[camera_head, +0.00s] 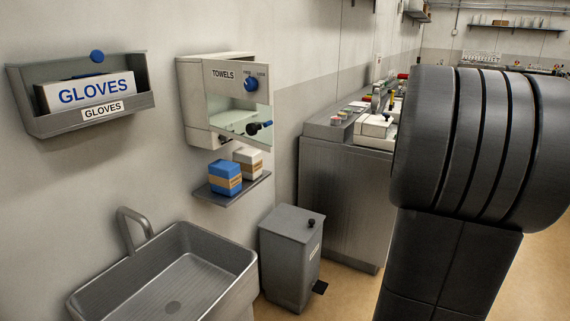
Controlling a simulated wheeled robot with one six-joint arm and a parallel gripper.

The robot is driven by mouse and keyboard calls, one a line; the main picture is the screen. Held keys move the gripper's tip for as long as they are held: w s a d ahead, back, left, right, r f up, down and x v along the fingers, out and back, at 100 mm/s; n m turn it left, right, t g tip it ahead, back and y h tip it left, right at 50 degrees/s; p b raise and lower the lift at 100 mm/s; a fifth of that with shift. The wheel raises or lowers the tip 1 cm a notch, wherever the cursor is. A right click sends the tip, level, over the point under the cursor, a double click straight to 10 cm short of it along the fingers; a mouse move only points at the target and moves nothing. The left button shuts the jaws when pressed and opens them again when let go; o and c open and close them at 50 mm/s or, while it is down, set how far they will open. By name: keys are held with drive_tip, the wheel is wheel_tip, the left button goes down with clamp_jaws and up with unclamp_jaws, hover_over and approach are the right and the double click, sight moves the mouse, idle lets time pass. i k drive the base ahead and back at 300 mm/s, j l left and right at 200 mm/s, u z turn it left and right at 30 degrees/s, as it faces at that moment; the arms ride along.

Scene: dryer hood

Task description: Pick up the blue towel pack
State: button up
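The blue towel pack (225,177) is a small blue block with a tan band. It sits on a small grey wall shelf (232,191), below the towel dispenser. A white pack (248,161) with a similar tan band stands beside it, to the right and slightly behind. My arm fills the right side of the view as thick dark segments, apart from the shelf. My gripper is not in view, so its state does not show.
The towel dispenser (196,92) hangs above the shelf, its blue knob on the front. A glove box holder (60,124) is on the wall at left. A sink (200,262) and a lidded bin (292,240) stand below. A steel counter (340,200) stands behind the bin.

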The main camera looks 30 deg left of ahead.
sight(226, 176)
drive_tip(key=i+l, duration=0.1)
drive_tip(key=i, duration=0.45)
drive_tip(key=i+u, duration=0.15)
drive_tip(key=i, duration=0.4)
drive_tip(key=i+u, duration=0.15)
drive_tip(key=u, duration=0.25)
drive_tip(key=i+l+u, duration=0.15)
drive_tip(key=u, duration=0.25)
drive_tip(key=i+l+u, duration=0.15)
drive_tip(key=u, duration=0.25)
drive_tip(key=i+l+u, duration=0.1)
drive_tip(key=u, duration=0.3)
drive_tip(key=i+l+u, duration=0.15)
drive_tip(key=u, duration=0.3)
drive_tip(key=l+u, duration=0.3)
drive_tip(key=u, duration=0.15)
drive_tip(key=i+l+u, duration=0.1)
drive_tip(key=l+u, duration=0.2)
drive_tip(key=u, duration=0.2)
drive_tip(key=l+u, duration=0.3)
drive_tip(key=u, duration=0.15)
drive_tip(key=l+u, duration=0.4)
